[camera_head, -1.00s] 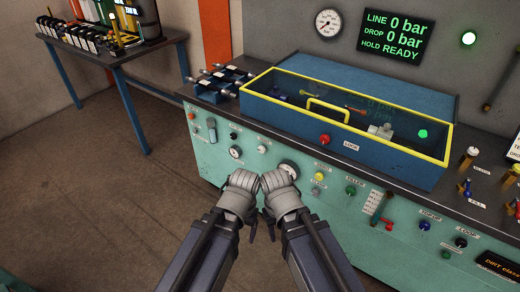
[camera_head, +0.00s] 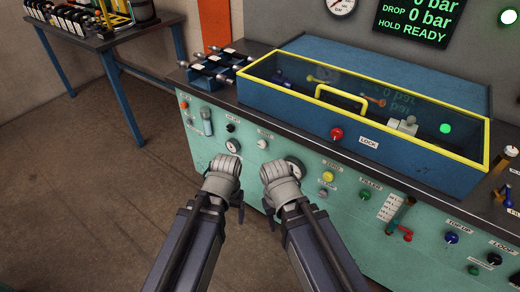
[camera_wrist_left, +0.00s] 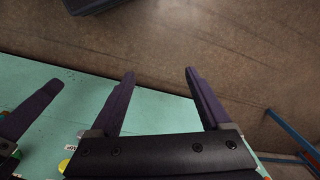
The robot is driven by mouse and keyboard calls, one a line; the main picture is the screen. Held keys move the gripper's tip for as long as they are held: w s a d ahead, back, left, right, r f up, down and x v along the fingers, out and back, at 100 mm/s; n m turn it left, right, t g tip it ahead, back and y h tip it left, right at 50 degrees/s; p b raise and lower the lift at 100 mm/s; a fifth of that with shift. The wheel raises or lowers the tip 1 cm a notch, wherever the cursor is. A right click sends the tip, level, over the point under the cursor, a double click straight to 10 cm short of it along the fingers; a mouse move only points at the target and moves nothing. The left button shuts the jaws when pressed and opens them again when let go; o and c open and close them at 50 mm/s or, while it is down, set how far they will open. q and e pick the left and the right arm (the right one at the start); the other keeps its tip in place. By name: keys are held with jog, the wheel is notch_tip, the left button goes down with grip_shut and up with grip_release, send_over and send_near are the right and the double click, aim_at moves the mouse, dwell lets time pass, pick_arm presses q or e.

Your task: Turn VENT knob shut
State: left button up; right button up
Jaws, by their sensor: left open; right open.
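The green panel (camera_head: 330,205) under the bench carries several small knobs. I cannot read a VENT label on any of them. A white knob (camera_head: 262,143) and a dark knob (camera_head: 230,128) sit at the panel's left, beside small gauges. A yellow knob (camera_head: 328,176) and a green knob (camera_head: 362,195) sit further right. My left gripper (camera_head: 222,180) is in front of the panel's left part; its open, empty fingers show in the left wrist view (camera_wrist_left: 160,75). Neither touches a knob visibly.
A blue box with a yellow-framed clear lid (camera_head: 280,88) stands on the bench, with a red LOCK knob (camera_head: 337,134) in front. A side table (camera_head: 95,35) stands at the back left. The floor (camera_head: 80,190) at left is clear.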

pick_arm(q)
jog(key=w+a+f+t+h+b, duration=0.1)
jog(key=w+f+b, duration=0.2)
jog(key=f+b, duration=0.3)
jog(key=w+a+f+b, duration=0.2)
jog(key=w+f+b, duration=0.1)
jog(key=f+b, duration=0.25)
jog(key=m+t+h+b, duration=0.4)
jog(key=m+t+h, duration=0.25)
jog(key=t, duration=0.45)
send_near(261, 145)
jog(key=w, duration=0.1)
jog(key=shift+b+x, duration=1.7)
jog(key=shift+x, duration=2.5)
jog(key=shift+s+d+f, duration=0.1)
jog(key=shift+s+d, duration=0.05)
jog(key=shift+s, duration=0.05)
grip_shut()
